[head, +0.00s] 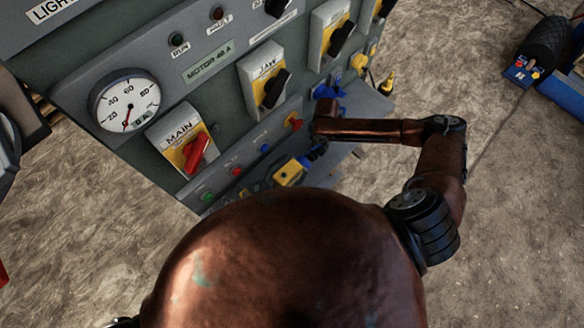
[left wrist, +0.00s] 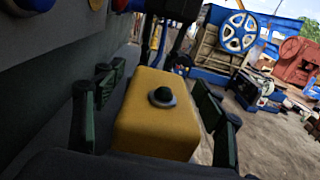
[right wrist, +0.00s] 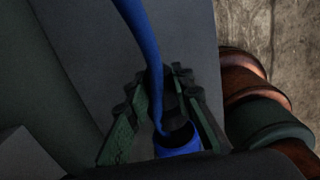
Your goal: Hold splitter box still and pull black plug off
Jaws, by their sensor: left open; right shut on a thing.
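The yellow splitter box (left wrist: 158,118), with a round black fitting on its near face, stands between the spread fingers of my left gripper (left wrist: 150,108) in the left wrist view. These fingers are open; I cannot tell whether either touches it. The box also shows low beside the panel in the head view (head: 290,172). My right gripper (right wrist: 166,92) is shut on a dark piece that appears to be the black plug (right wrist: 172,104), mostly hidden by the fingers. A blue cable (right wrist: 145,40) runs past the fingertips, and a blue ring (right wrist: 180,140) sits between the fingers.
The grey control panel (head: 195,75) with a gauge (head: 128,105), a red main switch (head: 195,152) and several knobs stands close to the arms. A dark block (left wrist: 175,8) with cables is beyond the box. Open dirt ground (head: 500,230) lies to the right.

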